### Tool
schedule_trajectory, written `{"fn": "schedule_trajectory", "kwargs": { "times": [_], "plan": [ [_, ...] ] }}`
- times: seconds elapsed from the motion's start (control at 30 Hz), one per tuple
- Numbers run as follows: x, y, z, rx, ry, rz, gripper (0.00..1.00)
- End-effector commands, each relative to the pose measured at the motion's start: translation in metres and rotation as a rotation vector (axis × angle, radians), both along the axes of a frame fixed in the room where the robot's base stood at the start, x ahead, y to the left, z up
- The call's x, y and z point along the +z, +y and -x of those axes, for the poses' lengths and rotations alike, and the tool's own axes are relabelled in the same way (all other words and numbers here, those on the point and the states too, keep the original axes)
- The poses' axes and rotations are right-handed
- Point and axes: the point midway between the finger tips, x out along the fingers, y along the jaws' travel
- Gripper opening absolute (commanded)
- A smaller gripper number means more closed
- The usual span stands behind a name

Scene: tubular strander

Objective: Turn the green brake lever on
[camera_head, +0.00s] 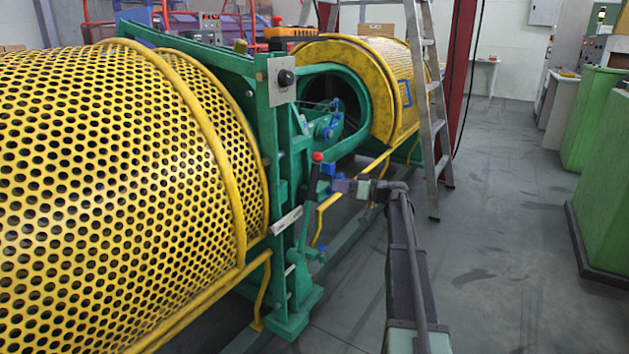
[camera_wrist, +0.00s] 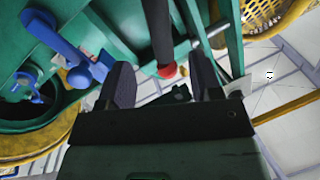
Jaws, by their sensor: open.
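The green brake lever (camera_head: 310,190) stands nearly upright on the side of the green machine frame, with a red knob on top. In the wrist view its dark shaft (camera_wrist: 157,30) comes down from the top edge and the red knob (camera_wrist: 167,71) shows between my fingers. My gripper (camera_head: 327,181) is beside the upper part of the lever, just below the knob's height in the head view. In the wrist view my gripper (camera_wrist: 160,72) is open, with one finger on each side of the lever and visible gaps. The jaws are not closed on it.
A yellow perforated drum guard (camera_head: 110,150) fills the left. The green frame (camera_head: 290,240) and a blue-handled part (camera_head: 328,128) are close to the lever. A ladder (camera_head: 428,100) stands behind my arm. Grey floor (camera_head: 500,220) is open at the right, before green bins (camera_head: 600,170).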

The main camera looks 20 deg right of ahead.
Motion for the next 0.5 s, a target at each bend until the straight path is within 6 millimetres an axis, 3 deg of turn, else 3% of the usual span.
{"fn": "schedule_trajectory", "kwargs": {
  "times": [0.3,0.5],
  "plan": [
    [0.000,0.048,-0.050,0.002,0.003,0.000,0.59],
    [0.000,0.069,-0.071,0.001,0.003,-0.001,0.59]
  ]
}}
